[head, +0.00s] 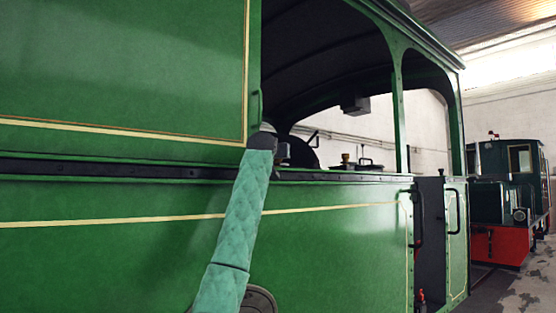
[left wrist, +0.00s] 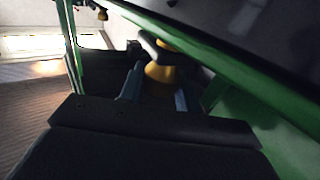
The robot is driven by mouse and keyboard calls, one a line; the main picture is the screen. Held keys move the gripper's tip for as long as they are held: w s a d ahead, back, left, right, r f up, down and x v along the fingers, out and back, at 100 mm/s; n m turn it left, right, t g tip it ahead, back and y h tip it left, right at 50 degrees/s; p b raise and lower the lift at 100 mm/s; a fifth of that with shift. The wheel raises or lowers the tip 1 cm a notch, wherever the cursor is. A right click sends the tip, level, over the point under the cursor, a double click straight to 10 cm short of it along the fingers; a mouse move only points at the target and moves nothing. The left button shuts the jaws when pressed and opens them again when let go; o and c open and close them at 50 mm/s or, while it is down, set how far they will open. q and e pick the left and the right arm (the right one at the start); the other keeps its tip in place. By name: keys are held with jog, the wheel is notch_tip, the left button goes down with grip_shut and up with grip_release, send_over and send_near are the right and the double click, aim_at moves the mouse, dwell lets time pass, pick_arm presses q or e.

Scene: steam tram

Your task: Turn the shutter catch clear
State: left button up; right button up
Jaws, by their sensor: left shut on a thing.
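The green shutter panel (head: 125,70) with cream lining fills the upper left of the head view. My left gripper (head: 283,152) is at its lower right corner, by the dark rail at the edge of the cab opening. In the left wrist view my left gripper (left wrist: 156,88) has its two fingers on either side of a brass-coloured piece with a dark bar on top, which looks like the shutter catch (left wrist: 163,72). The gripper is shut on it. In the head view my arm and gripper hide the catch. My right gripper is not in view.
The green tram side (head: 330,235) runs along just beyond my arm. The cab opening has green posts (head: 400,110) and a dark sill. Black handrails (head: 417,215) flank the doorway at right. A second, dark and red locomotive (head: 505,200) stands farther back.

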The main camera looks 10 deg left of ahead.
pick_arm(q)
jog(key=shift+m+h, duration=0.7)
jog(key=shift+h, duration=0.4)
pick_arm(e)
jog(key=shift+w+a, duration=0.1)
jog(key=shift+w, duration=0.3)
pick_arm(q)
jog(key=shift+h, duration=0.3)
jog(key=o, duration=0.6)
jog(key=shift+o, duration=0.3)
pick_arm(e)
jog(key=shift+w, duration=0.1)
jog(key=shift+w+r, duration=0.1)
